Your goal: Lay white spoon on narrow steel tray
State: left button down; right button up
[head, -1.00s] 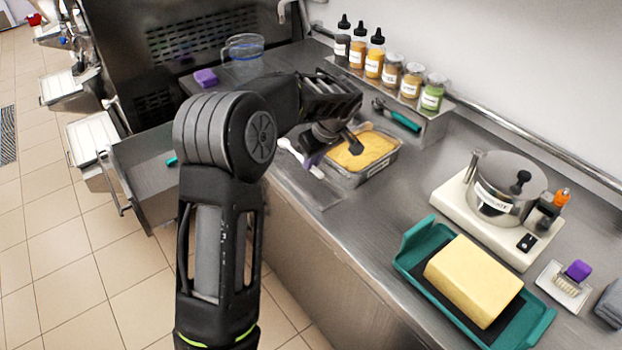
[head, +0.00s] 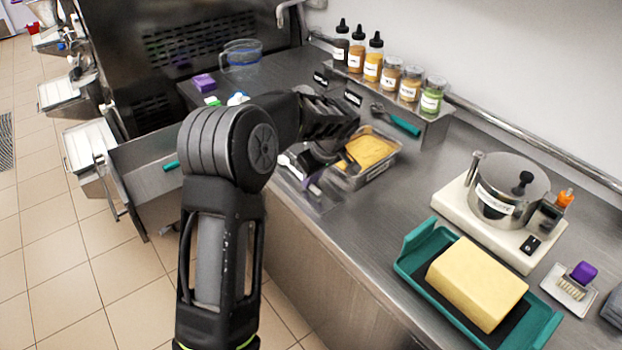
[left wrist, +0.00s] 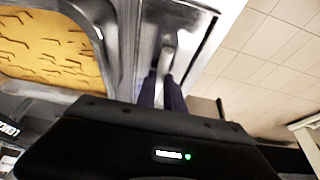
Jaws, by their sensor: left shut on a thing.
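My left gripper (head: 318,178) is shut on the white spoon (head: 290,160), low over the front edge of the steel counter. Part of the spoon is hidden by the gripper. In the left wrist view the spoon (left wrist: 166,58) shows as a pale strip beyond the dark fingers (left wrist: 163,92). The narrow steel tray (left wrist: 192,38) appears to lie under it, beside the pan of yellow food. I cannot tell whether the spoon touches the tray. My right gripper is not in view.
A steel pan of yellow food (head: 385,165) stands just right of the gripper. Behind it are a teal-handled tool (head: 402,124) and a rack of bottles and jars (head: 390,75). A teal tray (head: 410,262) with a yellow block and a pot (head: 510,185) are at right.

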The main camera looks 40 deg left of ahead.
pick_arm(q)
jog(key=shift+f, duration=0.2)
jog(key=c, duration=1.5)
grip_release()
jog(key=shift+r, duration=0.1)
jog(key=shift+o, duration=0.2)
jog(key=shift+r, duration=0.1)
jog(key=shift+r, duration=0.2)
jog(key=p+v, duration=0.4)
jog(key=v, duration=0.7)
jog(key=shift+r, duration=0.3)
jog(key=shift+d, duration=0.15)
